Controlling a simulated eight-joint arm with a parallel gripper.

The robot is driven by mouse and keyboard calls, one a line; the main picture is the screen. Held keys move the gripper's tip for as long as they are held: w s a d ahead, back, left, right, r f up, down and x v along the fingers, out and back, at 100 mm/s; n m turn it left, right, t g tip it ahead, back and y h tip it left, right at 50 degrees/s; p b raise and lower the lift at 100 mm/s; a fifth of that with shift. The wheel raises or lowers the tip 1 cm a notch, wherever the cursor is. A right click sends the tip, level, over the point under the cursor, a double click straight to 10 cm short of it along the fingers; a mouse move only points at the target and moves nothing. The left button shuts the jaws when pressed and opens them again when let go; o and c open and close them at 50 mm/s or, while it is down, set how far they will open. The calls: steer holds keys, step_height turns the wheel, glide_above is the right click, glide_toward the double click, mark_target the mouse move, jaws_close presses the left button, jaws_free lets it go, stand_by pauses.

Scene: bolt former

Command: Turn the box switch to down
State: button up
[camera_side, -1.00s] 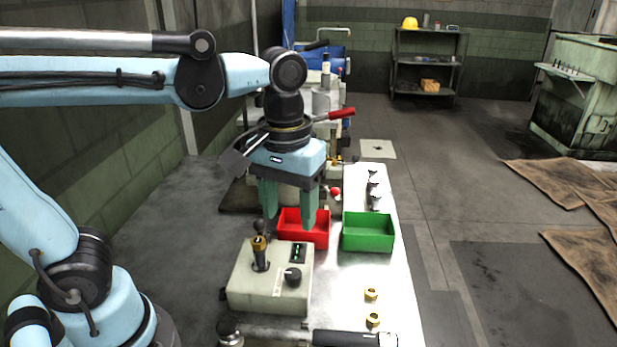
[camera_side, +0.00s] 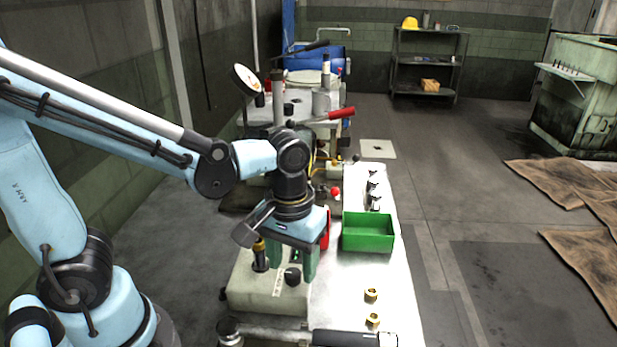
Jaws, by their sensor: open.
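The beige control box (camera_side: 262,291) sits on the bench in the lower middle of the side view. A black knob (camera_side: 292,276) is on its top near the right, and a black and brass lever (camera_side: 260,256) stands upright at its left. My gripper (camera_side: 293,268) points down over the box, open, with its green fingers around or just above the knob. I cannot tell whether they touch it. The gripper body hides the back of the box and the small display panel there.
A green bin (camera_side: 368,233) stands right of my gripper, and a red bin (camera_side: 325,230) is mostly hidden behind it. Brass nuts (camera_side: 371,295) and a black-handled tool (camera_side: 350,338) lie at the front. Machinery with a red-handled lever (camera_side: 341,113) stands behind.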

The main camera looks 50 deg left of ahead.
steer(key=shift+f, duration=0.85)
steer(key=c, duration=1.1)
steer(key=shift+o, duration=0.2)
